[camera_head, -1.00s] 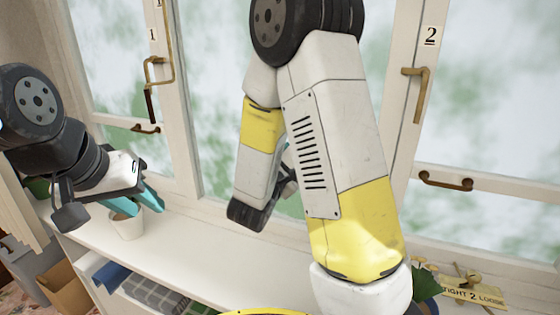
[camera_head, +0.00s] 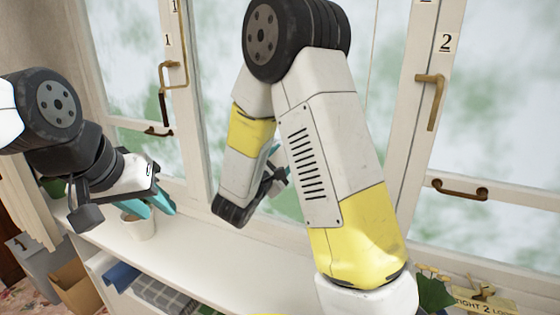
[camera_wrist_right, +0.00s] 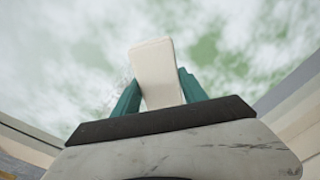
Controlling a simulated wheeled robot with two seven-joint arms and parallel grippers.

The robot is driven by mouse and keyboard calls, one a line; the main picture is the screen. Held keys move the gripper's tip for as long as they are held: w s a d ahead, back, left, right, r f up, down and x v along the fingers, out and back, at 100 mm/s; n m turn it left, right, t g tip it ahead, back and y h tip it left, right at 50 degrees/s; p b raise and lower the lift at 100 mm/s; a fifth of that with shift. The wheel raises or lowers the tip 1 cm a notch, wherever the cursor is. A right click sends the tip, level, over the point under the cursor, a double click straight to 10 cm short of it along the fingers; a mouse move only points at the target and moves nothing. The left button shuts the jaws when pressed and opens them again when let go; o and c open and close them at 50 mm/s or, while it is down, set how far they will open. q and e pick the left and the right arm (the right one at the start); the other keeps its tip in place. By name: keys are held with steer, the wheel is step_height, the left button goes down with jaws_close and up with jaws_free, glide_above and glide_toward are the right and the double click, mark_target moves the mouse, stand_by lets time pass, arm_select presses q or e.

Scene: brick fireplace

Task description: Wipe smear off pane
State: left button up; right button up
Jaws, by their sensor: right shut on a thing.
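My right gripper (camera_wrist_right: 159,80) is shut on a pale cream, flat-sided wiping pad (camera_wrist_right: 158,70), which stands up between its teal fingers in the right wrist view. Behind it is the glass pane (camera_wrist_right: 60,60), cloudy white and green; I cannot tell a smear from this mottling. In the head view my right arm covers part of the middle pane (camera_head: 220,60), and its gripper is mostly hidden behind the arm, close to the glass. My left gripper (camera_head: 150,207) has its teal fingers apart and empty, by a small white pot (camera_head: 140,229) on the sill.
The white sill (camera_head: 215,262) runs below the windows. Brass handles (camera_head: 431,100) and a brass stay (camera_head: 455,189) stick out from the frames. A plant (camera_head: 433,292) and a sign (camera_head: 483,301) stand at lower right. Shelves with folded cloths (camera_head: 165,293) lie below.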

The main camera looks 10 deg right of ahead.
steer(key=shift+w+a, duration=4.05)
steer(key=shift+a, duration=1.85)
steer(key=shift+s+d+r, duration=0.3)
steer(key=shift+s+d, duration=1.05)
steer(key=shift+d, duration=0.7)
steer(key=shift+s+d+r, duration=0.35)
steer(key=shift+s+d, duration=0.95)
steer(key=shift+d, duration=0.75)
steer(key=shift+s+d+r, duration=0.3)
steer(key=shift+s+d, duration=1.05)
steer(key=shift+d, duration=0.7)
steer(key=s+d, duration=0.3)
steer(key=d, duration=0.1)
steer(key=shift+s+d, duration=0.35)
